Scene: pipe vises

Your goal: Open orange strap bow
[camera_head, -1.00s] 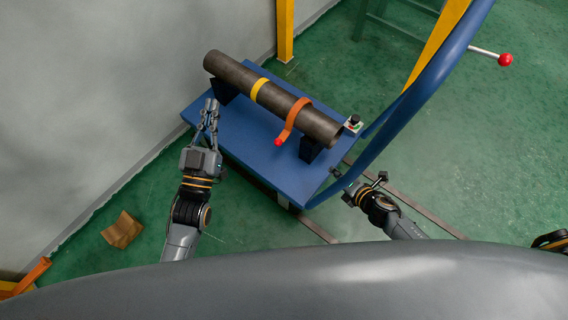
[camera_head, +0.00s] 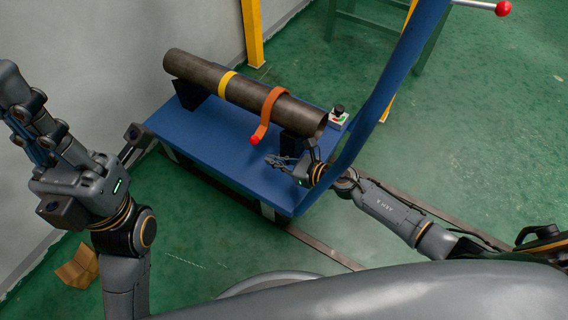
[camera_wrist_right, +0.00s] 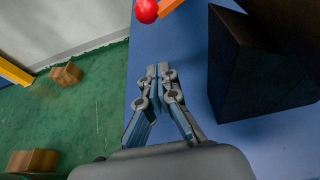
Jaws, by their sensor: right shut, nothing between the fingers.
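The orange strap bow (camera_head: 267,108) loops over a dark pipe (camera_head: 205,77) near its right end. Its free end hangs down the front with a red knob (camera_head: 255,140). In the right wrist view the red knob (camera_wrist_right: 146,11) is at the top edge with a bit of orange strap (camera_wrist_right: 172,4). My right gripper (camera_head: 272,161) is shut and empty, just below the knob and apart from it. In the wrist view its fingertips (camera_wrist_right: 158,70) are together over the blue table. My left gripper (camera_head: 30,112) is raised at the far left, away from the pipe; its jaw opening is unclear.
A yellow strap (camera_head: 228,82) circles the pipe farther left. Black supports hold the pipe above the blue table (camera_head: 215,150); one black support (camera_wrist_right: 250,65) stands right of my right fingers. A blue curved bar (camera_head: 385,85) rises at the table's right. A button box (camera_head: 338,116) sits nearby.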

